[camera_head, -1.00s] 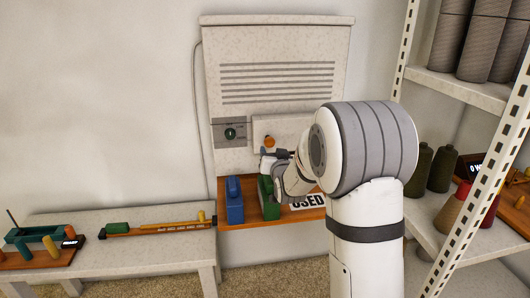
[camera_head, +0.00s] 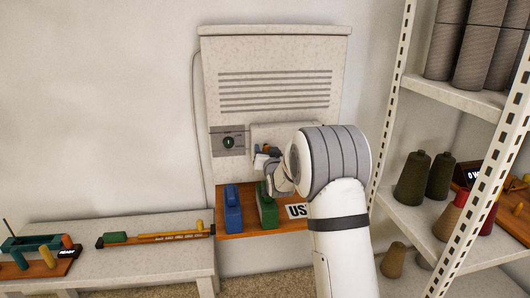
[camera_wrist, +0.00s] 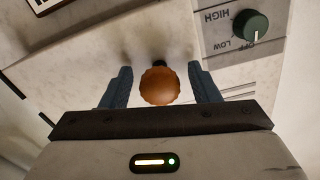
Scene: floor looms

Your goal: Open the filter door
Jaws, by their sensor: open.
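The filter door (camera_head: 299,134) is a pale panel on the front of the wall unit (camera_head: 272,96), below its slots and right of the dial. Its round orange-brown knob (camera_wrist: 160,87) shows in the wrist view on a short dark stem. My gripper (camera_wrist: 161,90) is open, its two blue-grey fingers standing on either side of the knob, with gaps visible. In the head view my gripper (camera_head: 266,153) is at the door's left part, and my arm hides the door's lower right. The door appears shut.
A green dial (camera_wrist: 250,26) marked HIGH, LOW and OFF is beside the door. Below, a wooden shelf (camera_head: 240,228) holds a blue filter (camera_head: 232,209), a green one (camera_head: 267,208) and a partly hidden sign. A bench stands left, metal shelving right.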

